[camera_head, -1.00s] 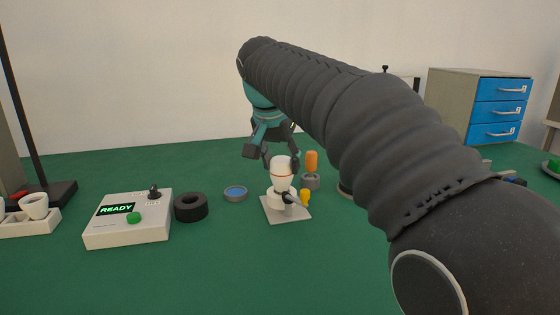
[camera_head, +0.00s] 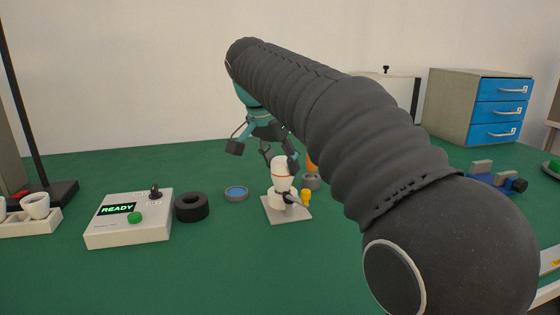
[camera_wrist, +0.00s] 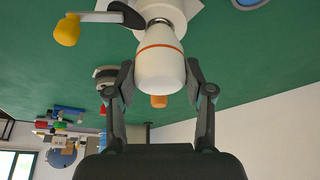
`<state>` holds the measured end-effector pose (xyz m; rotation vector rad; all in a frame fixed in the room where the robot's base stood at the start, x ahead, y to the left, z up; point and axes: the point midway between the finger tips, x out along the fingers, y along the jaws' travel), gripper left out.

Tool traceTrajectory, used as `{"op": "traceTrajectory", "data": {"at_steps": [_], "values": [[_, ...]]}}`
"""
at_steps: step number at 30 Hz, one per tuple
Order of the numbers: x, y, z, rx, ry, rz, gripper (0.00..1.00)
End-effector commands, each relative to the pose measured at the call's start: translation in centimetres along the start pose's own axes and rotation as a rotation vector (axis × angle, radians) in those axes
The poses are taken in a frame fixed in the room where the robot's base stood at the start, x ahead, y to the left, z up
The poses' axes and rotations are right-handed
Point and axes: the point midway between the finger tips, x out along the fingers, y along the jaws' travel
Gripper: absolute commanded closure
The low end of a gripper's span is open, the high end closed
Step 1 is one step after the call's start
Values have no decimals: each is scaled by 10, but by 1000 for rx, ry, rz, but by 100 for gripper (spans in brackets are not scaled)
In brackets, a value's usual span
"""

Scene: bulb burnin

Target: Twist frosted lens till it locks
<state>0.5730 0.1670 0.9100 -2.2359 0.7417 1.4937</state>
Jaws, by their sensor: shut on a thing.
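The frosted lens (camera_head: 281,168) is a white rounded cup with an orange ring. It stands upright on a white base (camera_head: 283,198) on a small grey plate. In the wrist view the lens (camera_wrist: 160,68) sits between my finger pads, with its orange ring and the metal neck beyond it uncovered. My gripper (camera_head: 280,158) is shut on the lens from above; it also shows in the wrist view (camera_wrist: 157,80).
A control box (camera_head: 128,218) reading READY, a black ring (camera_head: 191,208) and a blue-centred disc (camera_head: 236,194) stand to the left. An orange-handled thing (camera_head: 312,161) is partly hidden behind the base. A drawer cabinet (camera_head: 480,105) stands at the back right. The front middle is clear.

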Motion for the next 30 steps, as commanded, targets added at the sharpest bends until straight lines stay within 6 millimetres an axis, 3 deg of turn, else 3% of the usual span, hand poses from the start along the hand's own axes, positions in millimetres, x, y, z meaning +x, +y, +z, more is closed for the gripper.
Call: {"op": "traceTrajectory", "data": {"at_steps": [5, 6, 9, 20, 30], "values": [[2, -2, 0, 143, -1, 63, 80], [1, -1, 0, 136, -1, 59, 38], [1, -1, 0, 135, -1, 58, 19], [-2, -2, 0, 133, 0, 55, 19], [-50, -5, 0, 134, 1, 53, 19]]}}
